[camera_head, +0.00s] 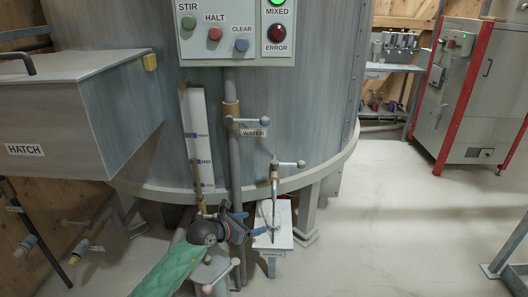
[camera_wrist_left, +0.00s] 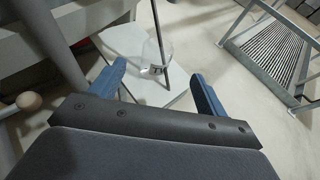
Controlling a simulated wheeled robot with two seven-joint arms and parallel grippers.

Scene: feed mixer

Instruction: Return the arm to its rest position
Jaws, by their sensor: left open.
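My left arm, in a green sleeve, comes in from the bottom left of the head view. Its gripper (camera_head: 254,224) is in front of the mixer's lower edge, left of a small white sample stand (camera_head: 283,240). In the left wrist view the two blue fingers of the left gripper (camera_wrist_left: 160,90) are spread wide apart with nothing held between them. A clear container (camera_wrist_left: 155,52) and a thin rod stand on the white stand (camera_wrist_left: 120,38) beyond the fingers, apart from them. My right gripper is in neither view.
The grey mixer tank (camera_head: 300,120) fills the middle, with a button panel (camera_head: 237,30) above and a water valve (camera_head: 247,121) on a pipe. A hatch box (camera_head: 60,110) juts out at left. A metal step (camera_wrist_left: 268,50) stands at right.

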